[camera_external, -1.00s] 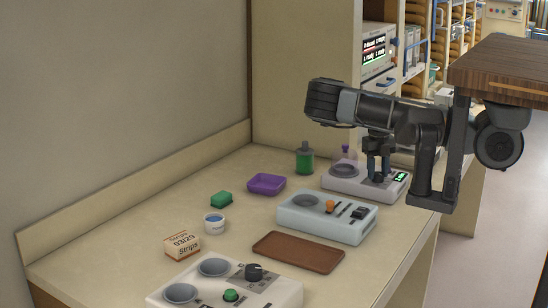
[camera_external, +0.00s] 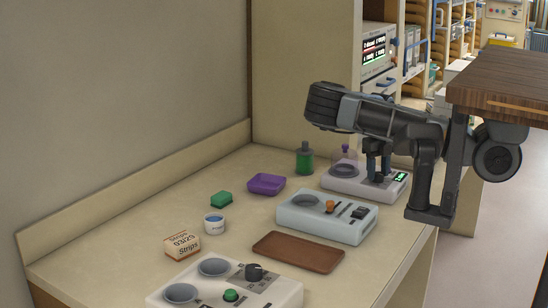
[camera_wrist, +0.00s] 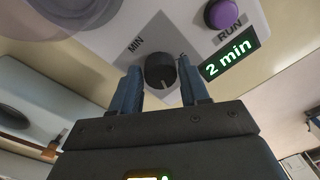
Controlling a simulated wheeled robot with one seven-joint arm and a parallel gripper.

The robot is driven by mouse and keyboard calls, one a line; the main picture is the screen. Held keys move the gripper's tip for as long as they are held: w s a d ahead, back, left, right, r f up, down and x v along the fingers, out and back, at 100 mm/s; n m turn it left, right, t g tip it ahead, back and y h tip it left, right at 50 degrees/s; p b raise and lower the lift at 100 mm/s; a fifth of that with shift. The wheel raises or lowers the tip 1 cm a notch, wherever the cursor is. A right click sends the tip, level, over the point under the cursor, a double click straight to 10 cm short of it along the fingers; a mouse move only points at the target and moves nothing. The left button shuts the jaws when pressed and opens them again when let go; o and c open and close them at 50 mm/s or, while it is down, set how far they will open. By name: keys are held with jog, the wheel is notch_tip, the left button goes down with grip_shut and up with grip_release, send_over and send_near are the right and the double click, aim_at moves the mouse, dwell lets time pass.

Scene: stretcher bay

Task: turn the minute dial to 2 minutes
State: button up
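The minute dial (camera_wrist: 160,71) is a round black knob with a pale pointer line, on a white device (camera_external: 340,184) at the back right of the counter. It sits beside the "MIN" label. The device's display (camera_wrist: 229,58) reads "2 min"; it also glows green in the external view (camera_external: 399,177). My gripper (camera_wrist: 160,66) has its two blue fingers around the dial, one on each side, close against it. In the external view my gripper (camera_external: 378,174) points down at the device, and the dial is partly hidden by the fingers.
A purple RUN button (camera_wrist: 223,15) lies near the display. A pale blue device (camera_external: 310,226) stands in front, then a brown tray (camera_external: 298,252) and another white device (camera_external: 205,297). A purple dish (camera_external: 266,184) and green bottle (camera_external: 304,160) stand to the left.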

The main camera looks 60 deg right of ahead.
aim_at(377, 173)
jog(key=o, duration=0.3)
jog(key=shift+w+a+r, duration=0.1)
jog(key=shift+a+r, duration=0.05)
jog(key=shift+r, duration=3.75)
